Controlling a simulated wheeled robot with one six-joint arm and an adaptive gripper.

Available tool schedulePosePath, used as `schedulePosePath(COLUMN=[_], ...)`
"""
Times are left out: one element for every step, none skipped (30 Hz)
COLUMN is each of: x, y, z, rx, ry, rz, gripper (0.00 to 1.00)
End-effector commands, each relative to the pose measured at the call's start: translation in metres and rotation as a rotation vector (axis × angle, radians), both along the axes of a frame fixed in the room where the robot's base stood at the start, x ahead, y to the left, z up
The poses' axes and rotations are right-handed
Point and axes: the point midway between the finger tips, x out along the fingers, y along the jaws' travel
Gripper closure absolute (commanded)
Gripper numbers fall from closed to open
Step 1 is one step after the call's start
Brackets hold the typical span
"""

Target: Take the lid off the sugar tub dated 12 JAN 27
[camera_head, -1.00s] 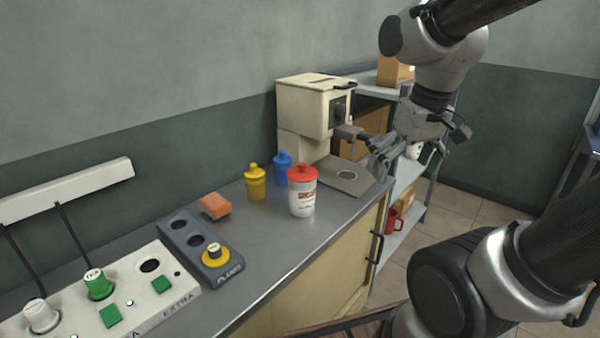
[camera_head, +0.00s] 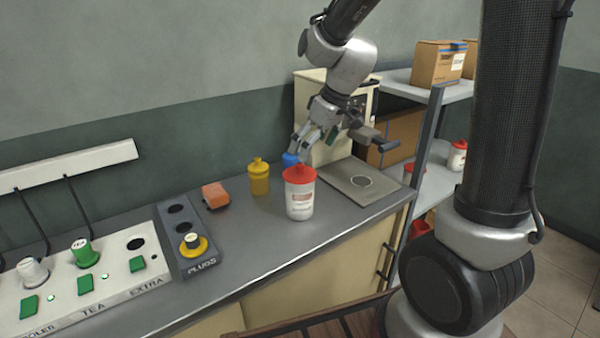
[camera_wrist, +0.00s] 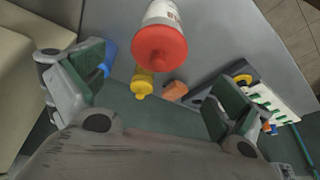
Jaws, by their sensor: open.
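A white tub with a red lid (camera_head: 299,199) stands upright on the counter, its lid on. Its printed label is too small to read, so I cannot tell its date. It also shows in the wrist view (camera_wrist: 160,35), ahead of the fingers. More red-lidded tubs sit on the shelf, one white tub (camera_head: 457,155) at the right and another partly hidden (camera_head: 415,172). My gripper (camera_head: 299,148) is open and empty, above and behind the counter tub, in front of the blue bottle. In the wrist view its two green-padded fingers (camera_wrist: 150,95) are wide apart.
A yellow bottle (camera_head: 259,178) and a blue bottle (camera_head: 290,159) stand close to the tub. An orange block (camera_head: 215,195), a plug holder (camera_head: 190,244) and a socket panel (camera_head: 85,285) lie left. The cream press (camera_head: 310,105) is behind. The counter front is clear.

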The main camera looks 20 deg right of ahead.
Motion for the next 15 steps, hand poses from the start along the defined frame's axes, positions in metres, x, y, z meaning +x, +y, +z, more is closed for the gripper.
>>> schedulePosePath(x=[0.002,0.003,0.004,0.004,0.005,0.005,0.006,0.006,0.007,0.009,0.010,0.011,0.012,0.013,0.015], y=[0.001,0.001,0.001,0.001,0.000,0.001,0.001,0.002,0.003,0.004,0.005,0.006,0.007,0.008,0.010], z=[0.001,0.001,0.001,0.001,0.001,0.000,-0.002,-0.004,-0.008,-0.012,-0.015,-0.020,-0.023,-0.026,-0.031], rx=[-0.003,-0.006,-0.011,-0.014,-0.017,-0.020,-0.022,-0.023,-0.024,-0.024,-0.025,-0.024,-0.024,-0.024,-0.023], ry=[-0.013,-0.021,-0.031,-0.037,-0.040,-0.044,-0.045,-0.044,-0.043,-0.044,-0.044,-0.042,-0.042,-0.043,-0.043], rz=[0.017,0.028,0.043,0.053,0.062,0.072,0.076,0.079,0.084,0.085,0.083,0.083,0.083,0.081,0.082], gripper=[0.00,0.00,0.00,0.00,0.00,0.00,0.00,0.00,0.00,0.00,0.00,0.00,0.00,0.00,0.00])
